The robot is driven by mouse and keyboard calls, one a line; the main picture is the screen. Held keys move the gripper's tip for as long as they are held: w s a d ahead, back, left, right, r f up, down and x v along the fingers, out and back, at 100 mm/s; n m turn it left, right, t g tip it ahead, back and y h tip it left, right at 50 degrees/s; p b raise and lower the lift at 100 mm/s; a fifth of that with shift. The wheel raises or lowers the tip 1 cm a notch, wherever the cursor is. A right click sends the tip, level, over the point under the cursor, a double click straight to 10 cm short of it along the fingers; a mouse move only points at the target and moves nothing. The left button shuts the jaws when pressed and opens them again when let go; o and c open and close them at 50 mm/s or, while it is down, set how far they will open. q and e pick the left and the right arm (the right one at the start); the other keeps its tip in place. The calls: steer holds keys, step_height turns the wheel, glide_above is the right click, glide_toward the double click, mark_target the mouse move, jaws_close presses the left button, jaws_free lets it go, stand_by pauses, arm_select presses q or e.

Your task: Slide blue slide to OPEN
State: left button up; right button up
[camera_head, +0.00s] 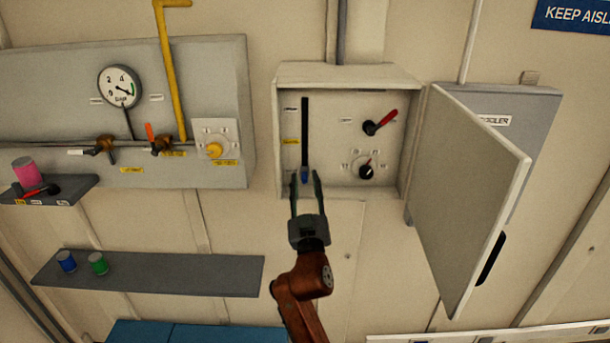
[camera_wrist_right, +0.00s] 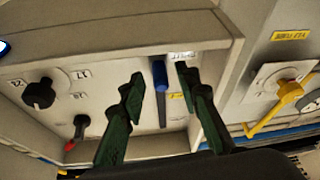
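The blue slide (camera_head: 305,174) sits at the lower end of a dark vertical slot (camera_head: 305,130) in the open grey-white box, in the head view. My right gripper (camera_head: 304,178) reaches up from below with its fingers open, one on each side of the slide. In the right wrist view, where the box appears turned over, the blue slide (camera_wrist_right: 159,75) stands between the two green-black fingertips (camera_wrist_right: 159,82). A gap shows on both sides of it, so no grip is visible. My left gripper is not in view.
The box door (camera_head: 465,190) hangs open to the right. Inside are a red-handled lever (camera_head: 381,122) and a black knob (camera_head: 366,171). A gauge panel (camera_head: 225,80) is at left. A shelf (camera_head: 180,274) with small blue and green cans is at lower left.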

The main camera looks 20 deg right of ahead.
steer(key=shift+w+r, duration=0.2)
steer(key=shift+w, duration=0.4)
steer(key=shift+d, duration=0.1)
jaws_close()
